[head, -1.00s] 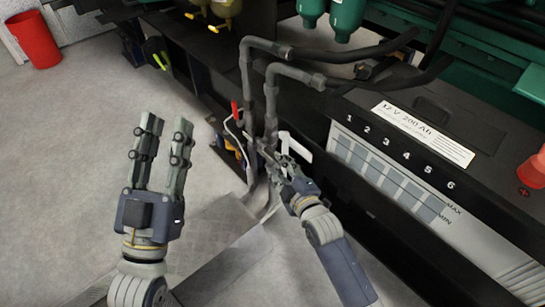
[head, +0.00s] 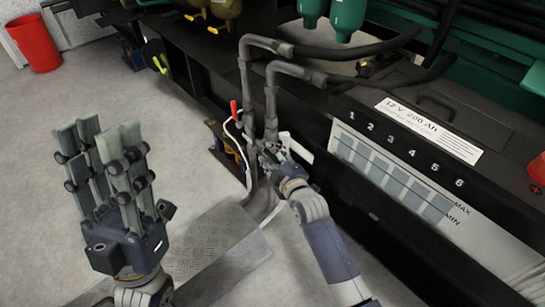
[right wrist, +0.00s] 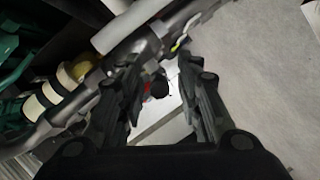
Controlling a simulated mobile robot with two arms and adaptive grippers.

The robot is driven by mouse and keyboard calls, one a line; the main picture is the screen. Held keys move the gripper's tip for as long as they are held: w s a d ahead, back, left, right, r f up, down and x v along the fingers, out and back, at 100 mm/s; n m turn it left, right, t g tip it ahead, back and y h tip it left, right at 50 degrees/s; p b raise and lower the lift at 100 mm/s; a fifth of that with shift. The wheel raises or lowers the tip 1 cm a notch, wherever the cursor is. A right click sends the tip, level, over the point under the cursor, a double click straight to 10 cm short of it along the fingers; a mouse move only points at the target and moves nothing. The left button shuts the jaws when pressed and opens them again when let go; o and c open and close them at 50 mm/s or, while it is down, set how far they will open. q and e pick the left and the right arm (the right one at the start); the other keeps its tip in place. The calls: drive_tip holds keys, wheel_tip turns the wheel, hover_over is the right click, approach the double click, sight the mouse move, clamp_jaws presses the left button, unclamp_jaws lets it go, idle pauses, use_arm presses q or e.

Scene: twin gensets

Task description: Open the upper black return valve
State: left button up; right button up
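Two grey vertical pipes (head: 246,90) with elbows stand beside the battery case. A red lever (head: 234,110) sits at their left. My right gripper (head: 266,150) is at the lower part of the pipes, and its fingers partly hide what is there. In the right wrist view its fingers (right wrist: 165,95) are apart, with a small black round part (right wrist: 159,86) and a red bit (right wrist: 147,91) seen in the gap. I cannot tell whether the black part is the upper return valve or whether the fingers touch it. My left gripper (head: 100,140) is open and empty, raised over the floor.
The battery case (head: 400,170), with a numbered level scale, fills the right side. Black hoses (head: 375,48) run above it. A white cable (head: 240,150) hangs by the pipes. A tread plate (head: 205,245) lies below, and a red bin (head: 33,42) stands far left on open floor.

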drive_tip(key=shift+c, duration=0.6)
clamp_jaws()
